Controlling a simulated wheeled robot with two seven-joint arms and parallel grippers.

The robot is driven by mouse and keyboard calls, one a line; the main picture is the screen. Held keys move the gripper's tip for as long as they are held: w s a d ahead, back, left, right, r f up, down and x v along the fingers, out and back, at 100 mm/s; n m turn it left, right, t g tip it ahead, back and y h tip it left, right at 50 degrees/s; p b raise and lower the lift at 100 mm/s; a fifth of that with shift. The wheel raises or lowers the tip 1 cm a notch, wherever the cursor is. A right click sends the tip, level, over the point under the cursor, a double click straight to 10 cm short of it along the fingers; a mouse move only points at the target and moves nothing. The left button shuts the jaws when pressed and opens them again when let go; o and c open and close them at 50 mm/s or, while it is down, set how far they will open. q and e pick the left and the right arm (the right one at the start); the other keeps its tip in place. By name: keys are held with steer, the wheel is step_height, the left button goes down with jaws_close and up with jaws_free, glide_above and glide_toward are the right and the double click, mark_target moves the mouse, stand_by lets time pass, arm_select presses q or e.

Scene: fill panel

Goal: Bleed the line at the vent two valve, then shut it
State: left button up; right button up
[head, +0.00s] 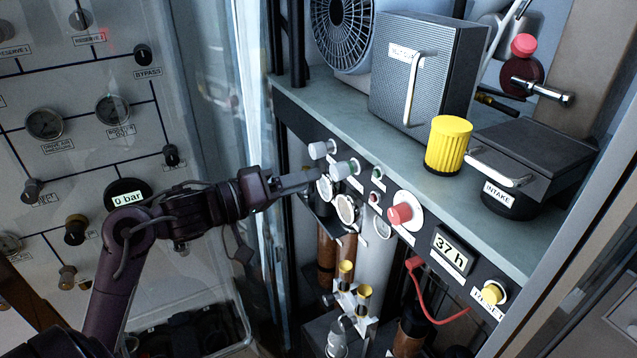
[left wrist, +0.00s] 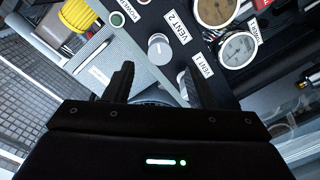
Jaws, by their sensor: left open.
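The vent two valve is a grey round knob (left wrist: 160,48) under a "VENT 2" label in the left wrist view. In the head view it appears to be the right one of two grey knobs (head: 343,170) on the dark front strip. The vent one knob (left wrist: 183,82) is beside it, partly behind a finger. My left gripper (head: 316,179) is open and empty in front of the strip. In the left wrist view the vent two knob lies beyond the gap between its fingertips (left wrist: 157,82), with no contact visible. My right gripper is out of view.
Gauges (head: 346,208) hang below the knobs. A red knob (head: 400,214), an hour display (head: 449,250) and a yellow button (head: 494,291) are farther right. The shelf above holds a yellow cap (head: 449,146) and a grey box (head: 424,75). A glass door (head: 245,70) stands left.

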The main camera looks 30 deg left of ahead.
arm_select(q)
steer(key=shift+s+a, duration=0.3)
steer(key=shift+s, duration=0.25)
stand_by(1.1)
